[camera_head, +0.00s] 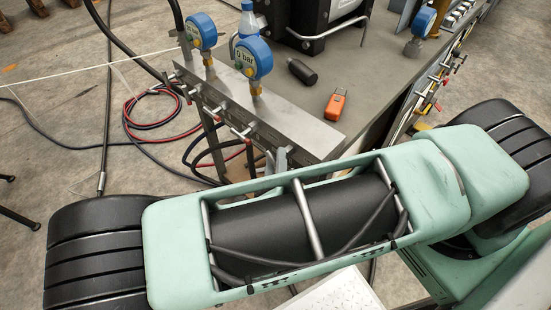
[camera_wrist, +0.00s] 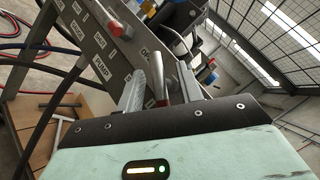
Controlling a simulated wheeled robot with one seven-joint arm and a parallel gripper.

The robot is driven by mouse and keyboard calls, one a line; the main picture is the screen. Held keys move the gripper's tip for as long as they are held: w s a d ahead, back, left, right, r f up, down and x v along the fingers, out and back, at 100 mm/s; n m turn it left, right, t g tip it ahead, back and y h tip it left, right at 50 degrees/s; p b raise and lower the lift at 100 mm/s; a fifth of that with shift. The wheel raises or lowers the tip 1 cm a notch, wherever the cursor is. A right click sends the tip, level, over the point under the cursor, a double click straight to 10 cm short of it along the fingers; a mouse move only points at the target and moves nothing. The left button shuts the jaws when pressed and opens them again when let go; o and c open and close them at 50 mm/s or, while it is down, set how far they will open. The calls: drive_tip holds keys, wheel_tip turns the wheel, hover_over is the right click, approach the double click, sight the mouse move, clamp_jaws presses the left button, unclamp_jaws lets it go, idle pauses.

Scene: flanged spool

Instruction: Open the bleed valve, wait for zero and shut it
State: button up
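A grey metal valve panel (camera_head: 290,122) runs along the front edge of the bench, with several small lever valves (camera_head: 243,131) on its front. Two blue gauges stand on it. The nearer gauge (camera_head: 253,58) reads 0 bar; the farther gauge (camera_head: 201,31) also seems to show 0. My gripper (camera_wrist: 158,92) is at the panel's near end, mostly hidden behind my arm in the head view. In the wrist view, a metal lever (camera_wrist: 157,72) stands between its two fingers, which look apart. The panel label nearby reads PUMP (camera_wrist: 101,66); I cannot read a bleed label.
On the bench top lie an orange handheld device (camera_head: 336,105) and a black cylinder (camera_head: 301,71). A black-framed machine (camera_head: 310,22) stands at the back. Red and dark hoses (camera_head: 150,118) coil on the floor at left. Another blue gauge (camera_head: 423,20) stands at upper right.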

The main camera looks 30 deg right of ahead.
drive_tip(key=shift+w+d, duration=0.1)
clamp_jaws()
drive_tip(key=shift+f+m+b, duration=0.15)
drive_tip(key=shift+m+b, duration=0.25)
drive_tip(key=shift+f+m+t+h+b, duration=0.1)
drive_tip(key=shift+m+t+h+b, duration=0.3)
drive_tip(key=shift+m+h+b, duration=0.15)
drive_tip(key=m+h+b, duration=0.2)
drive_tip(key=m+h, duration=0.1)
drive_tip(key=m, duration=0.1)
drive_tip(key=shift+m, duration=0.25)
drive_tip(key=m+g+h+b, duration=0.1)
drive_tip(key=m+h, duration=0.1)
drive_tip(key=m, duration=0.1)
drive_tip(key=m+g+h+b, duration=0.1)
drive_tip(key=m+h+b, duration=0.1)
drive_tip(key=m+h, duration=0.1)
drive_tip(key=shift+m, duration=0.4)
drive_tip(key=shift+m+g+h+b, duration=0.5)
drive_tip(key=shift+m+g+h, duration=1)
drive_tip(key=shift+m, duration=1.1)
